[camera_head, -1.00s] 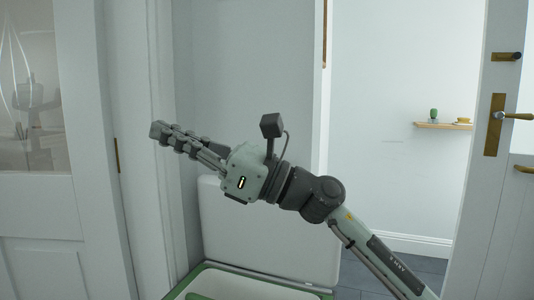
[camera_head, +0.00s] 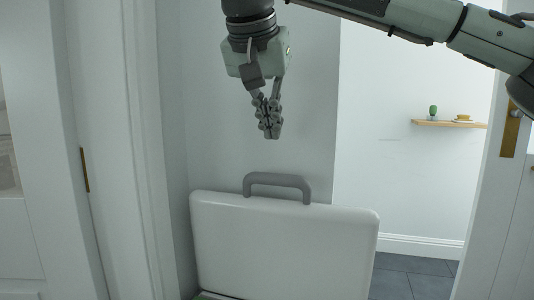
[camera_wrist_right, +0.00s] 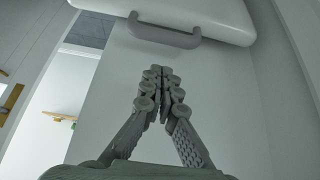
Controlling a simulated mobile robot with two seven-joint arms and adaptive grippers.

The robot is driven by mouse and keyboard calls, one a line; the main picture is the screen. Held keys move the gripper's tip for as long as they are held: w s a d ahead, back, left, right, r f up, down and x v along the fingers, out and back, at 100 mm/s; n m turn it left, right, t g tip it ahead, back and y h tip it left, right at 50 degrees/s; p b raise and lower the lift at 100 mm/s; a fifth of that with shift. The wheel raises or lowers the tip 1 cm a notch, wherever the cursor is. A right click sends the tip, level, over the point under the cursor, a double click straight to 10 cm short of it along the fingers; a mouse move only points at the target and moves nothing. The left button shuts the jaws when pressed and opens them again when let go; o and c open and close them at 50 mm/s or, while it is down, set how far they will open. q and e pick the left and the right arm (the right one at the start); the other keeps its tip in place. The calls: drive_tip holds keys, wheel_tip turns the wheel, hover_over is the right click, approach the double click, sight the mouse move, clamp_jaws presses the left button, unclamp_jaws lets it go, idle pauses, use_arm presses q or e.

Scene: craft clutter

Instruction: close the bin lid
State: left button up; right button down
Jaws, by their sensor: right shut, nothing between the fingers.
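The bin lid (camera_head: 285,250) is a white panel standing raised and open against the wall, with a grey handle (camera_head: 277,182) on its top edge. The lid (camera_wrist_right: 215,15) and its handle (camera_wrist_right: 165,33) also show at the top of the right wrist view. My right gripper (camera_head: 270,136) points down above the handle, apart from it, with its fingertips together and nothing between them; the right wrist view (camera_wrist_right: 160,72) shows the same. Only a sliver of the bin's body shows at the bottom of the head view. My left gripper is out of view.
A white door frame and panelled door stand at the left. At the right, a doorway opens past a wooden shelf (camera_head: 449,123) holding a small plant (camera_head: 433,111) and a yellow stack (camera_head: 463,118). A door with a brass plate (camera_head: 510,133) edges the right side.

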sight(279, 164)
drive_tip(key=x, duration=0.8)
drive_tip(key=shift+w+d+f, duration=0.15)
drive_tip(key=shift+d+f, duration=0.1)
drive_tip(key=shift+f, duration=0.1)
drive_tip(key=shift+w+f, duration=0.25)
drive_tip(key=shift+f, duration=0.15)
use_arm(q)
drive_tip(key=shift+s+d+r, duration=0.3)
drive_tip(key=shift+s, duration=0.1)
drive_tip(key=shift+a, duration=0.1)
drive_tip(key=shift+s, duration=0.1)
